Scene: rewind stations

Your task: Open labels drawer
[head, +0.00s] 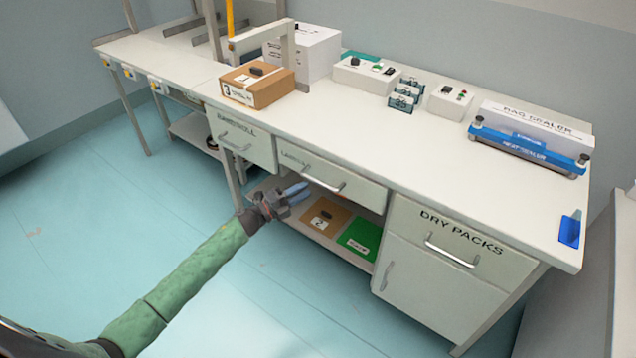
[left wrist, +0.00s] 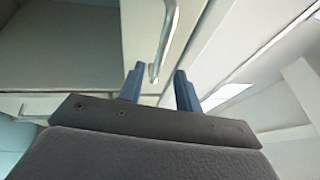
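The labels drawer (head: 345,184) is the middle drawer under the white bench top, and it looks slightly out from the bench front. Its metal bar handle (head: 324,184) runs across its front. My left gripper (head: 295,192) is just left of and below this handle, with its blue fingers pointing toward it. In the left wrist view the two fingers (left wrist: 160,88) stand apart, and a handle (left wrist: 166,45) shows just beyond them, near the left fingertip. I cannot tell whether the handle lies between the fingers. My right gripper is not in view.
The bandroll drawer (head: 243,140) is to the left and the dry packs drawer (head: 450,238) to the right. A lower shelf holds a brown box (head: 325,216) and a green item (head: 360,238). A heat sealer (head: 528,148) stands on the bench (head: 430,165). The floor in front is clear.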

